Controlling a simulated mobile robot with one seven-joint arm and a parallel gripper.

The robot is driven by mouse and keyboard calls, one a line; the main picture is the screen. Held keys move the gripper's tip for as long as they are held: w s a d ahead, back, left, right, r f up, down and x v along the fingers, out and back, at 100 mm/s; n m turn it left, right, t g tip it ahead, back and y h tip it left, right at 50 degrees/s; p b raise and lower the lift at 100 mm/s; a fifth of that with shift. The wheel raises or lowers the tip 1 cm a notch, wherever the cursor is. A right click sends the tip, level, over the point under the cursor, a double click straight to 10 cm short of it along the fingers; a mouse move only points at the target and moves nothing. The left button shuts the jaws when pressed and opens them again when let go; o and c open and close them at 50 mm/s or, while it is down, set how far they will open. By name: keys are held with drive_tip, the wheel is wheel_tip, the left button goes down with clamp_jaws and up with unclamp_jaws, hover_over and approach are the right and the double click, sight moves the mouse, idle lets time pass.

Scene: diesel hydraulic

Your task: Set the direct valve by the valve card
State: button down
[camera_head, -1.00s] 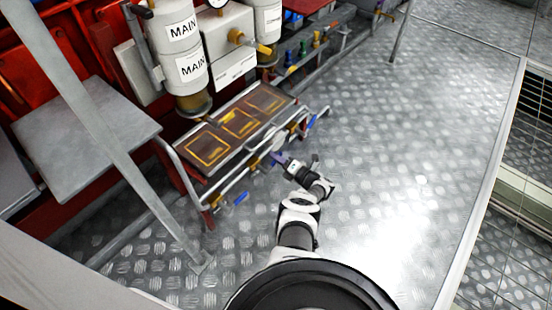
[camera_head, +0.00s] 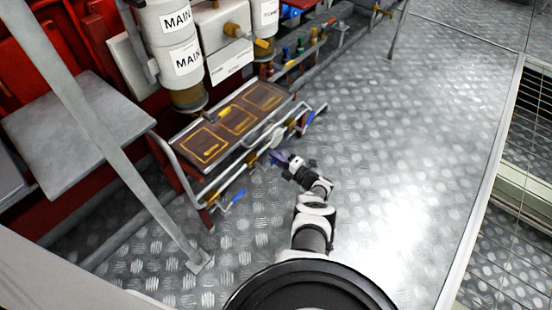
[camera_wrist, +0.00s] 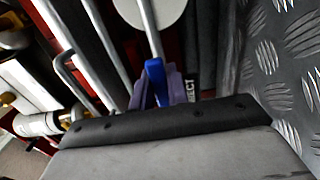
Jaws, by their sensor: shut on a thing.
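My gripper (camera_head: 277,156) is at the front of the low pipe rack, by the middle valve. In the wrist view its purple fingers (camera_wrist: 177,86) are shut on a blue valve handle (camera_wrist: 155,72). A label ending in "ECT" (camera_wrist: 193,84) shows beside the fingers, partly hidden. The handle's lower part is hidden by my gripper. A flat brown panel with orange-outlined squares (camera_head: 238,121) lies on the rack; I cannot read any card text in it. A white round disc (camera_wrist: 150,10) is just beyond the handle.
Other blue handles (camera_head: 238,196) and (camera_head: 318,113) stick out left and right on the same rack. White cylinders marked MAIN (camera_head: 183,50) stand behind. A grey slanted post (camera_head: 110,140) is at left. The tread-plate floor (camera_head: 420,160) on the right is clear.

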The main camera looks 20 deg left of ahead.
drive_tip(key=c, duration=1.4)
unclamp_jaws()
drive_tip(key=shift+o, duration=0.2)
drive_tip(key=shift+d, duration=0.1)
drive_tip(key=p+v, duration=0.3)
drive_tip(key=v, duration=1)
drive_tip(key=shift+d, duration=0.3)
drive_tip(key=shift+s, duration=0.1)
